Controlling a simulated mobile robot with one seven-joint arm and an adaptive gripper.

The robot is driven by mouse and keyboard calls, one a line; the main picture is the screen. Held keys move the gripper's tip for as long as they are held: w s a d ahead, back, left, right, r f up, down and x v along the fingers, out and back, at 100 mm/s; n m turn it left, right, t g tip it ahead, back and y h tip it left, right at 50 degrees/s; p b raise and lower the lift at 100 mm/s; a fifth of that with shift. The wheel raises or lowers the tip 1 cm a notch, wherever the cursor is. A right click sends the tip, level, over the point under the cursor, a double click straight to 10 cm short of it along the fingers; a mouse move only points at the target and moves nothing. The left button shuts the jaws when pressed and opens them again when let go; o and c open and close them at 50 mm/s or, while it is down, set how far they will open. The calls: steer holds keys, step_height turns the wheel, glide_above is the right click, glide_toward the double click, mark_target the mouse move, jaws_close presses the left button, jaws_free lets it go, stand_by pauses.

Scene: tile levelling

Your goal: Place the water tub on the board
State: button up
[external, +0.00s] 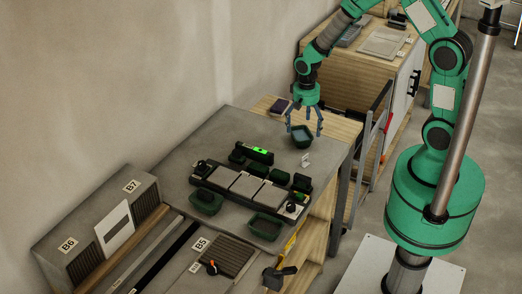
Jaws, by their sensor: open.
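A small dark green tub with a blue-grey inside, likely the water tub (302,140), stands at the back right of the table near its wooden strip. My gripper (304,127) points down right over it, with its fingers spread to the left and right of the tub's rim. I cannot tell whether the fingers touch it. A broad grey surface, likely the board (225,132), covers most of the table top. A dark tray with pale tiles (245,185) lies on it.
Two other dark tubs (265,227) stand by the tray's near side. A level with a bright green light (258,150) and several dark blocks are behind the tiles. A small white tag (306,160) stands near the tub. The grey surface's back left is clear.

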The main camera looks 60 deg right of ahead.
step_height(320, 180, up, 8)
steer(key=shift+f+p, duration=0.25)
steer(key=shift+p, duration=0.2)
stand_by(0.4)
steer(key=s+a+r+n+t, duration=0.15)
steer(key=s+r, duration=0.25)
steer(key=r, duration=0.5)
steer(key=s+a+r+n+t, duration=0.1)
steer(key=s+a+r+n, duration=0.2)
steer(key=r, duration=0.7)
steer(key=s+a+r+n+t, duration=0.1)
steer(key=s+r+n, duration=0.1)
steer(key=s+r, duration=0.3)
steer(key=s+a+r+n+t, duration=0.1)
steer(key=s+r, duration=0.4)
steer(key=s, duration=0.7)
steer(key=shift+s+a+r+n+t, duration=0.15)
steer(key=shift+a+r+n+t, duration=0.2)
steer(key=shift+n+t, duration=0.35)
steer(key=shift+d, duration=0.1)
